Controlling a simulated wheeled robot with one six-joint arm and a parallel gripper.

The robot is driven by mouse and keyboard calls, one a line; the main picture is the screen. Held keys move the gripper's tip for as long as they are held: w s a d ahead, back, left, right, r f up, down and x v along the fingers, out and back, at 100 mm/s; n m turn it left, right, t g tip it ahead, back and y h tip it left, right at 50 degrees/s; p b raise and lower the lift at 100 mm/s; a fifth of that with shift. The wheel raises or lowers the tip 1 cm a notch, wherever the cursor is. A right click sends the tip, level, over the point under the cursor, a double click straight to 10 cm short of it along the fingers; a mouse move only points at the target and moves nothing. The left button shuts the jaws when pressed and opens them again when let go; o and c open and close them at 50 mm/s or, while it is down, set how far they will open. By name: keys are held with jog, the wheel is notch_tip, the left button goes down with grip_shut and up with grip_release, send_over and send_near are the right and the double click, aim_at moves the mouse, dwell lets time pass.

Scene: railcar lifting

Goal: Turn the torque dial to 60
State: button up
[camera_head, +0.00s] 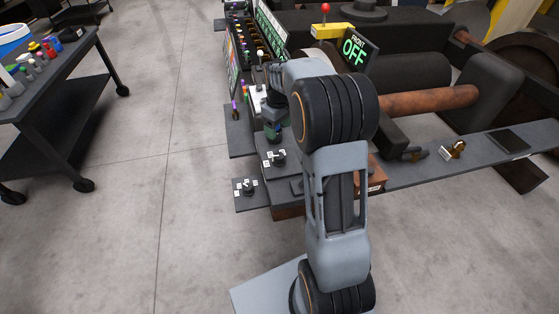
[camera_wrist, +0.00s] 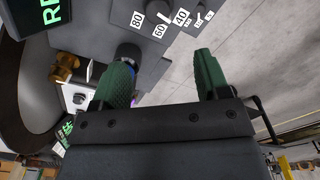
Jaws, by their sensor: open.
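A dial (camera_wrist: 158,9) with white number cards 80, 60 and 40 sits on a grey plate at the top of the wrist view. I take it to be the torque dial; its exact setting is hard to read. A dark knob with white cards, likely the same dial (camera_head: 279,158), shows in the head view just below my gripper. My gripper (camera_wrist: 165,80) has two green fingers spread apart with nothing held between them. It also shows partly in the head view (camera_head: 274,128), above the plate and apart from the dial.
A second small dial (camera_head: 248,187) with cards sits on a plate nearer the front left. A display reading OFF (camera_head: 354,53) stands behind my arm. A yellow box with a red-tipped lever (camera_head: 325,30) is at the back. A dark cart (camera_head: 50,75) stands left, with clear floor between.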

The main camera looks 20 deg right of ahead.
aim_at(279, 155)
notch_tip(279, 155, down, 14)
jog(key=shift+w+d+f+b, duration=0.1)
jog(key=shift+w+d+b, duration=0.05)
jog(key=shift+b, duration=0.55)
jog(key=c, duration=0.9)
